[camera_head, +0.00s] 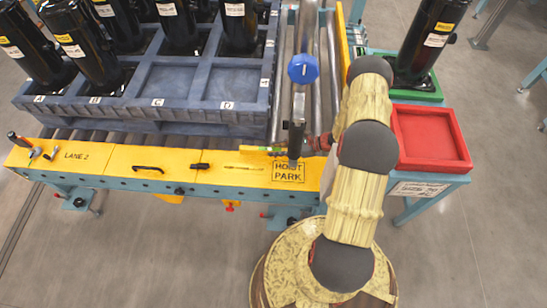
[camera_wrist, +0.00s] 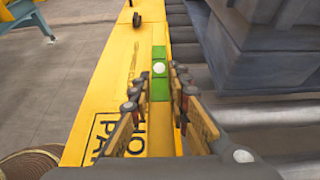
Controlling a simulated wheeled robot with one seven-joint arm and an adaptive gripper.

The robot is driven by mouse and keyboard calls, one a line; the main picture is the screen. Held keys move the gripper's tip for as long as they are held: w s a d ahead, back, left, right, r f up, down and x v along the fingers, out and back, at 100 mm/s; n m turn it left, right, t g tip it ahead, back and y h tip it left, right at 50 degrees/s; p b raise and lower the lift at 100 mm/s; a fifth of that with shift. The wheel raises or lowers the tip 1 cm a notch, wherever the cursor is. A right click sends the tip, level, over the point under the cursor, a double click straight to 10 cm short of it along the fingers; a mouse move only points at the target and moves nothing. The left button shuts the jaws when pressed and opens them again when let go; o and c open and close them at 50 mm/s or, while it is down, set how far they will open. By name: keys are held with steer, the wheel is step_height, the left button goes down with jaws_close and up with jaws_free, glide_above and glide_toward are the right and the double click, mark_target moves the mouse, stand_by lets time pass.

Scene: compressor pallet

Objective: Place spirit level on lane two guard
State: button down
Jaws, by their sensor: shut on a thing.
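The spirit level is a yellow bar with a green middle section; in the head view its yellow-green end (camera_head: 256,150) sticks out left of my gripper (camera_head: 312,146). In the wrist view the level (camera_wrist: 159,85) runs between my gripper's fingers (camera_wrist: 155,105), which are shut on it. The level lies along the inner, conveyor-side edge of the yellow lane two guard (camera_head: 120,180), near the HOIST PARK marking. I cannot tell whether it touches the guard. The guard also shows in the wrist view (camera_wrist: 100,95). The level's near end is hidden by my gripper.
A dark hanging hoist part (camera_head: 297,128) with a blue knob (camera_head: 303,68) is close to my gripper. A blue pallet (camera_head: 140,112) with black compressors stands behind the guard. Small tools and a black handle (camera_head: 148,169) occupy the guard. A red tray (camera_head: 430,137) is at right.

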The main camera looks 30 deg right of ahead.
steer(key=shift+f+b, duration=0.65)
steer(key=shift+f, duration=1.2)
steer(key=shift+f, duration=0.15)
steer(key=c, duration=1.7)
jaws_free()
steer(key=shift+r, duration=0.2)
steer(key=p+v, duration=0.3)
steer(key=v, duration=0.9)
steer(key=shift+f, duration=0.1)
